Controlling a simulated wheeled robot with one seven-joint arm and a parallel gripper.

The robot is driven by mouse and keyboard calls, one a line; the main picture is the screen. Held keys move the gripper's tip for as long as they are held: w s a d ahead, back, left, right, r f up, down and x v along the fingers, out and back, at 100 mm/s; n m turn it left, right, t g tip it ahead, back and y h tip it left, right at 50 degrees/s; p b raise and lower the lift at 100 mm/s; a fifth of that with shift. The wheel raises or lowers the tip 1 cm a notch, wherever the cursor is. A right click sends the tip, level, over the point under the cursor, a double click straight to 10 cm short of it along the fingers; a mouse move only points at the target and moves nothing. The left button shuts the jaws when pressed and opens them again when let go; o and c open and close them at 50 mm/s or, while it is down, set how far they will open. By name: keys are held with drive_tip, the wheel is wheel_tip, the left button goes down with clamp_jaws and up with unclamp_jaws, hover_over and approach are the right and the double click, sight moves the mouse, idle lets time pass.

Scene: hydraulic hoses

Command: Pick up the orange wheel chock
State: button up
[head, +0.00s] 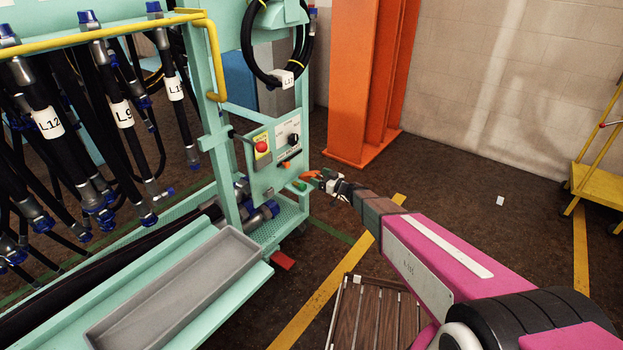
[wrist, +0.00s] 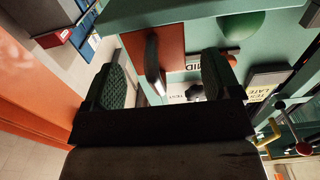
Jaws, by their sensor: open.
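In the wrist view an orange piece (wrist: 172,45), apparently the orange wheel chock, lies against a teal surface. A dark upright bar (wrist: 153,64) stands on it, between my fingers. My gripper (wrist: 165,78) is open, one finger on each side of the bar with gaps on both sides. In the head view my gripper (head: 327,181) is at the right side of the teal control panel, beside a small orange patch (head: 309,174). The gripper partly hides this patch, and its shape is unclear there.
A green dome (wrist: 240,28) is close to the right finger. The panel (head: 262,178) bears a red button (head: 262,147). A red block (head: 283,260) lies on the floor by the rack. A grey tray (head: 175,290) and hanging hoses (head: 85,110) are left. An orange column (head: 365,80) stands behind.

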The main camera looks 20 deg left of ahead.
drive_tip(key=shift+w+a, duration=0.3)
drive_tip(key=shift+a, duration=0.35)
drive_tip(key=c, duration=1.1)
drive_tip(key=shift+c, duration=0.2)
